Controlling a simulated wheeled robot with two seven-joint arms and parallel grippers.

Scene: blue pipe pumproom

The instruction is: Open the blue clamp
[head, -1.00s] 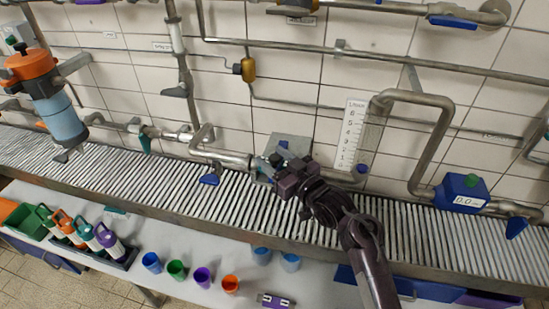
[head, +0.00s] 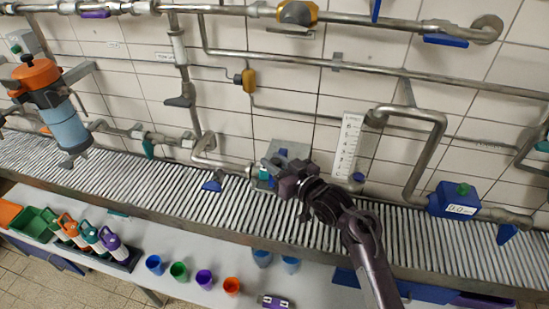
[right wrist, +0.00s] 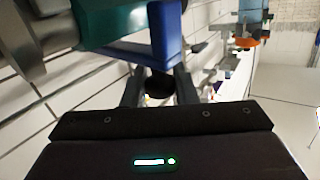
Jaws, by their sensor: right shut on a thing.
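My right gripper (head: 276,167) is at the end of the grey pipe, in front of the wall plate (head: 290,148). It is shut on a blue part, which I take to be the blue clamp. In the right wrist view the blue clamp (right wrist: 166,28) is an angular blue piece beside a teal cylinder (right wrist: 112,22). The fingertips (right wrist: 158,72) meet its lower edge. In the head view the gripper hides most of the clamp, and a bit of teal (head: 264,175) shows below. My left gripper is not in view.
A white scale (head: 348,146) is on the wall to the right, and a blue meter box (head: 455,200) is farther right. The slatted grey conveyor (head: 120,180) runs below; cups and bottles stand on the front table.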

